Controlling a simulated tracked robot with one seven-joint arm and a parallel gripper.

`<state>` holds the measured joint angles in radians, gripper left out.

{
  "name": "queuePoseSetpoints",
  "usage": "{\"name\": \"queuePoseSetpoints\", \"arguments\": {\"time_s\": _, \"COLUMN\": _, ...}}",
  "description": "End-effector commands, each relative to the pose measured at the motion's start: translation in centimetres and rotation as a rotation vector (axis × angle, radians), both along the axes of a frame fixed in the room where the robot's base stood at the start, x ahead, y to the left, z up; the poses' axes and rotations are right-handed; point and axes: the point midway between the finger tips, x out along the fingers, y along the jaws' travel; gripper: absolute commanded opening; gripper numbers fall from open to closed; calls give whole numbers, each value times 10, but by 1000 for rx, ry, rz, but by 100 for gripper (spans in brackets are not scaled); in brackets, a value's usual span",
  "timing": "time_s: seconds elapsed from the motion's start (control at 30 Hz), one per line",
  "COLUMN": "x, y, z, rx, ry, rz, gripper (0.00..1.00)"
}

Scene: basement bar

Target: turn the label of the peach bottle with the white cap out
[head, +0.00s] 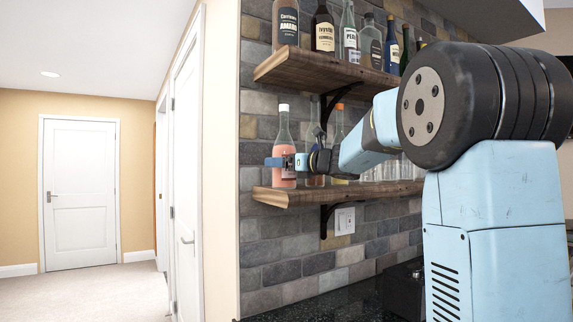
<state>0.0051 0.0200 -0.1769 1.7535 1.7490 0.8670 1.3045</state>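The peach bottle (284,137) is clear glass with pink-peach liquid and a white cap. It stands upright at the left end of the lower wooden shelf (290,196). My gripper (276,161) is at the bottle's body, its blue finger reaching across the left side. The fingers appear to be around the bottle, but whether they press on it is too small to tell. No label can be read on the visible part of the bottle; the gripper covers part of its right side.
Close right of the peach bottle stand a dark bottle (312,135) and a bottle with an orange cap (340,132). Glasses (393,168) stand farther right. The upper shelf (305,69) holds several bottles above. Free space lies left of the shelf, by the white door (187,170).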

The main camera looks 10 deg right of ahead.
Motion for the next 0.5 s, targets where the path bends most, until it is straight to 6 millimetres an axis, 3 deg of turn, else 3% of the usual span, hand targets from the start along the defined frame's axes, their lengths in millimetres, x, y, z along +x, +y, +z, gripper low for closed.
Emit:
{"name": "queuePoseSetpoints", "arguments": {"time_s": 0.07, "x": 0, "y": 0, "z": 0, "rx": 0, "ry": 0, "rz": 0, "gripper": 88}}
{"name": "queuePoseSetpoints", "arguments": {"time_s": 0.4, "x": 0, "y": 0, "z": 0, "rx": 0, "ry": 0, "rz": 0, "gripper": 56}}
{"name": "queuePoseSetpoints", "arguments": {"time_s": 0.5, "x": 0, "y": 0, "z": 0, "rx": 1, "ry": -1, "rz": -6, "gripper": 54}}
